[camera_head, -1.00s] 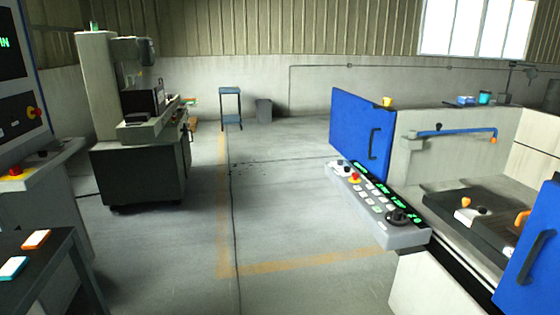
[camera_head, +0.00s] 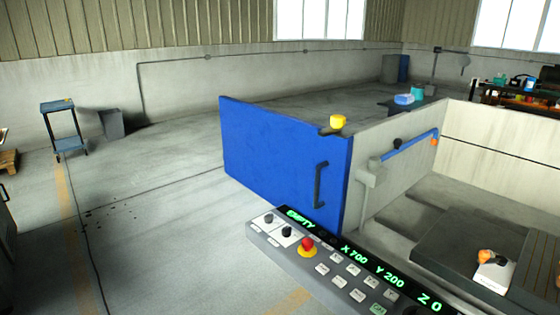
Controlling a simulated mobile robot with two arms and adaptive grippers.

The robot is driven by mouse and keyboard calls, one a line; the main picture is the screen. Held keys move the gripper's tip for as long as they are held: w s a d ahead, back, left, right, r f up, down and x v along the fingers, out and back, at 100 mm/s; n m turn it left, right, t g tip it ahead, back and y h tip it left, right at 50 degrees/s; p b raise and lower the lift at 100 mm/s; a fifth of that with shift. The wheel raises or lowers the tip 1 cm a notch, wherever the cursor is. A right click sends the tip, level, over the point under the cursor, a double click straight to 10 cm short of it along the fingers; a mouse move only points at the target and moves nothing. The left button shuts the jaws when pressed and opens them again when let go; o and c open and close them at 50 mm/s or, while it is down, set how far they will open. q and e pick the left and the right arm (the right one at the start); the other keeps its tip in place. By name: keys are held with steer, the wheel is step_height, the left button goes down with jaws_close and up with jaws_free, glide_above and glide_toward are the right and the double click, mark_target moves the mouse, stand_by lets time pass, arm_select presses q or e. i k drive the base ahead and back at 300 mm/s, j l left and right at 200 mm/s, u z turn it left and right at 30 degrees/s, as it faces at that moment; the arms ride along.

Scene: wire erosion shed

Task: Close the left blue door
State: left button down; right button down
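The left blue door (camera_head: 275,160) stands open at the left end of the machine's pale enclosure (camera_head: 402,170), swung outward to the left. Its dark vertical handle (camera_head: 319,185) is near the door's right edge. The control panel (camera_head: 340,265) with a red emergency button and green readouts is in front of the door and hides part of its lower right area. Neither of my grippers shows in the head view.
Inside the enclosure are a dark work table (camera_head: 480,255) and a blue arm (camera_head: 408,144). Open concrete floor (camera_head: 160,225) lies left of the door. A small blue stand (camera_head: 63,127) and a grey bin (camera_head: 112,124) are farther back.

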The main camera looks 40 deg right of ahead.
mark_target(282, 159)
steer(key=i+j+z, duration=0.1)
steer(key=i+z, duration=0.3)
steer(key=i+j+z, duration=0.2)
steer(key=i+z, duration=0.15)
steer(key=i+j+z, duration=0.75)
